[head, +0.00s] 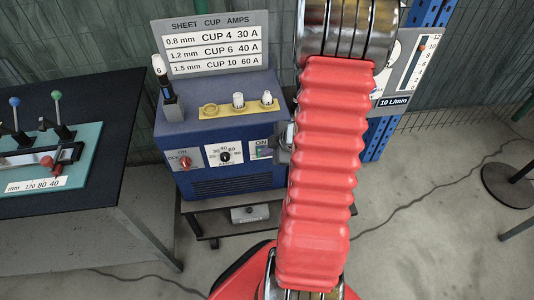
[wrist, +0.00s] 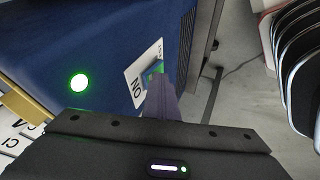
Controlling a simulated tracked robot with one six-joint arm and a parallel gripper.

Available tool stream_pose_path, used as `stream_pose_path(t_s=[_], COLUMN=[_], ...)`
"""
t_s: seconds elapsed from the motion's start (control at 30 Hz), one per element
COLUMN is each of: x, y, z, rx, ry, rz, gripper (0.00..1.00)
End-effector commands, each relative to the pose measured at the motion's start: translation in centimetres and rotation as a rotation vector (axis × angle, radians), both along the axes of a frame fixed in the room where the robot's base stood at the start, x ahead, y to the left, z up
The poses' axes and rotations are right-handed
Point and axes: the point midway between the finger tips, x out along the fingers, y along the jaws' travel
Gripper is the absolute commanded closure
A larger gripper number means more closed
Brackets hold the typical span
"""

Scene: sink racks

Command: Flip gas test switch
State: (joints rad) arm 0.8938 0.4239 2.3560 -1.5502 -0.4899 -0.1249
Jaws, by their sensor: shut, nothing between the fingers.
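The blue welding machine (head: 226,138) stands on a low cart. On its front right is a small switch (head: 262,151) on a white plate marked ON. In the wrist view the switch (wrist: 153,72) shows as a small green and blue part on the white ON plate (wrist: 138,86). My gripper (wrist: 157,84) is shut and empty, with its fingertips right at the switch. I cannot tell whether they touch it, and they cover part of it. A round green lamp (wrist: 79,82) glows on the blue panel. In the head view my red arm hides most of the gripper.
A torch (head: 168,92) and yellow cup holder (head: 236,108) sit on the machine, below an amps chart (head: 212,45). A red knob (head: 185,162) and a dial (head: 224,156) are left of the switch. A lever bench (head: 60,150) stands left; a flow gauge (head: 412,65) hangs right.

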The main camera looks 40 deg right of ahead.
Motion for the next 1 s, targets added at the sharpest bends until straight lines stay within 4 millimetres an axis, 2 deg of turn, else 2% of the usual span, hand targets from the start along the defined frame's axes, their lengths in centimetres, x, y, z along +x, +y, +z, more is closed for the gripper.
stream_pose_path(t_s=[0.37, 0.7, 1.0], x=[-0.1, -2.4, -4.1], y=[0.2, 2.6, 2.3], z=[0.0, 0.5, 3.3], rx=[-0.001, 0.001, -0.003], ry=[0.000, 0.001, -0.003], rz=[0.001, 0.005, 0.007], gripper=[1.00, 1.00, 1.00])
